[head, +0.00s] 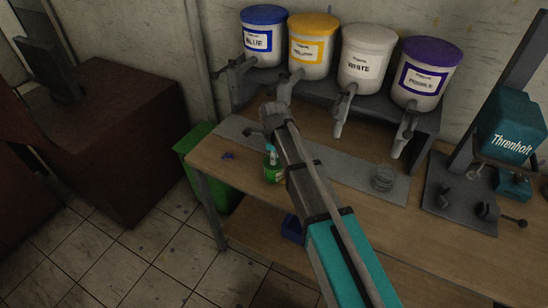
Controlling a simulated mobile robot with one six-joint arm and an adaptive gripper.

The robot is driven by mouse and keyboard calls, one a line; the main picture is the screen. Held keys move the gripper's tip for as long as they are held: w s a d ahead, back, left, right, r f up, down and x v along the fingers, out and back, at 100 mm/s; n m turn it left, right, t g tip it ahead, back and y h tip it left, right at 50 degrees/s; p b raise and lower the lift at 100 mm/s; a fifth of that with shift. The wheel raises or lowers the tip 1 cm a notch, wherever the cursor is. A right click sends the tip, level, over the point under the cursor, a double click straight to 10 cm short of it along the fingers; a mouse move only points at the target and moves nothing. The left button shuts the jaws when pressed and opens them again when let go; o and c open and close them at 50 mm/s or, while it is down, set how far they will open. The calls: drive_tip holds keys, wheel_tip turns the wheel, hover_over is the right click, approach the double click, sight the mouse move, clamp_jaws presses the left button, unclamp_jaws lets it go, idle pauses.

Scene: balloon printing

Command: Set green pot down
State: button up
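A small green pot (273,171) stands upright on or just above the grey strip of the workbench, left of the arm. Something pale teal shows at its top. My gripper (268,130) is at the end of the arm, above and slightly behind the pot in the picture. The fingers are small, dark and partly hidden by the arm's end, so I cannot tell whether they are open, shut or touching the pot.
Blue (264,40), yellow (312,50), white (365,62) and purple (425,78) paint buckets with spouts stand on a grey rack behind the arm. A clear jar (383,179) sits to the right. A teal press (512,130) stands far right. A green bin (195,147) is left.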

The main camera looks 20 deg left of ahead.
drive_tip(key=o, duration=0.4)
drive_tip(key=shift+r, duration=0.1)
wheel_tip(320, 180, up, 12)
drive_tip(key=p, duration=1.2)
idle(0.9)
